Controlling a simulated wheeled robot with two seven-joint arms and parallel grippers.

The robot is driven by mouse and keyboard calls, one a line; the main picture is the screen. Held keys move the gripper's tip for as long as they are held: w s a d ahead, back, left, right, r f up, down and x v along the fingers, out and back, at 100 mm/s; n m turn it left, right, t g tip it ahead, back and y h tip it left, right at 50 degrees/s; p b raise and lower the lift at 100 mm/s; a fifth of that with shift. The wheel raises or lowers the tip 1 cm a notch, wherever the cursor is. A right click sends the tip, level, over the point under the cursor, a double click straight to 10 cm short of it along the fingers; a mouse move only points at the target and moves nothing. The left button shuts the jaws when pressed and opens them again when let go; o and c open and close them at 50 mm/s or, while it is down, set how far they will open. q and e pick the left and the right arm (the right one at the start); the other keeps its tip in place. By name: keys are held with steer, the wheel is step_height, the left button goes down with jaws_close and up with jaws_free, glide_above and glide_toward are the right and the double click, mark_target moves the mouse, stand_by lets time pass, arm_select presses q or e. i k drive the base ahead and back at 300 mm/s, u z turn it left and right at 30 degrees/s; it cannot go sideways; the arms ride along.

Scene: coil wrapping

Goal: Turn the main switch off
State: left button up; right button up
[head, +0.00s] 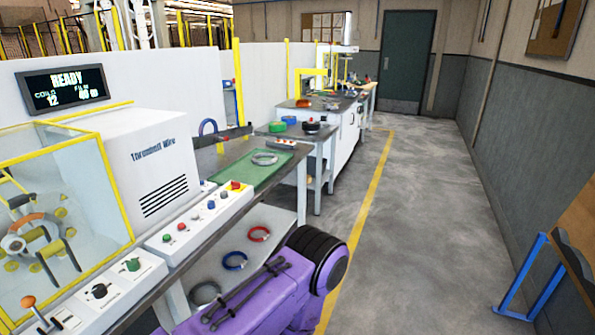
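A black rotary knob (100,291) and a green rotary knob (132,265) sit on white plates. An orange-topped lever (28,302) stands at the lower left. Several coloured push buttons (181,227) and a red knob on a yellow base (235,185) are further along. I cannot tell which is the main switch. Neither gripper shows; a purple link of mine fills the lower middle.
A display (62,88) reads READY. A green mat (254,166) with a grey coil lies on the bench beyond the panel. Coils lie on the shelf (240,230) below. Open floor (420,230) lies to the right, with a blue-legged stand (535,275) at the right edge.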

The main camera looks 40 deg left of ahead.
mark_target(236, 185)
steer(key=z, duration=0.05)
steer(key=i, duration=1.15)
steer(key=u, duration=0.85)
steer(key=i, duration=0.95)
steer(key=u, duration=0.9)
